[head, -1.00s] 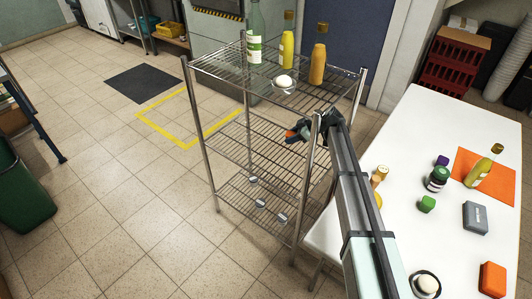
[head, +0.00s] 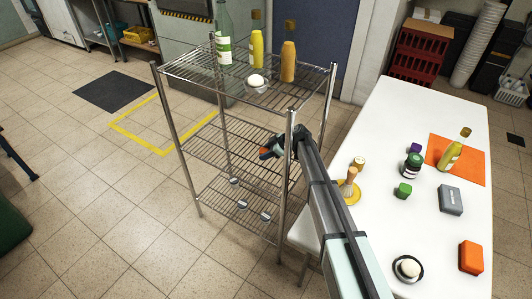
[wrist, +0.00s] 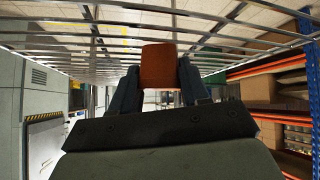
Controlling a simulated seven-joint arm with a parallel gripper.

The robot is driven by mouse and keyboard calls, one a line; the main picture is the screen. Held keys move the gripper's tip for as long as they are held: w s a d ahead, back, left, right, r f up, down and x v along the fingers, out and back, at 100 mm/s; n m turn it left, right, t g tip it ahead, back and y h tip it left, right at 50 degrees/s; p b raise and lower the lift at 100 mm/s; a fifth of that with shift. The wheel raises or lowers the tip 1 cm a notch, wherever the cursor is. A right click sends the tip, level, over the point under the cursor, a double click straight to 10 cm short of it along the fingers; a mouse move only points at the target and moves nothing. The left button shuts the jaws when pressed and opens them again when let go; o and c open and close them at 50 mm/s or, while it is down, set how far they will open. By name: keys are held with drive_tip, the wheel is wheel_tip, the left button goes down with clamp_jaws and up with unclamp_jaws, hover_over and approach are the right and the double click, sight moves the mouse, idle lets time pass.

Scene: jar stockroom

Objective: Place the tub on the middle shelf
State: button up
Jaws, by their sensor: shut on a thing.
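An orange-brown tub (wrist: 159,66) is held between the two fingers of my gripper (wrist: 160,88) in the wrist view. In the head view the tub (head: 265,153) shows as a small orange patch at the tip of my gripper (head: 272,149), partly hidden by it. The gripper is shut on the tub. They are by the right front post of the wire rack, below the top shelf, and appear in front of the middle shelf (head: 205,148). I cannot tell whether the tub touches the shelf.
The top shelf (head: 195,68) holds a green bottle (head: 223,40), a yellow bottle (head: 257,50), an orange bottle (head: 288,62) and a white ball in a dish (head: 257,83). Small metal pieces (head: 265,217) lie on the bottom shelf. A cluttered white table (head: 400,110) stands right. The middle shelf's left looks clear.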

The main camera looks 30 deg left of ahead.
drive_tip(key=o, duration=1.3)
drive_tip(key=shift+f, duration=0.1)
drive_tip(key=v, duration=1.2)
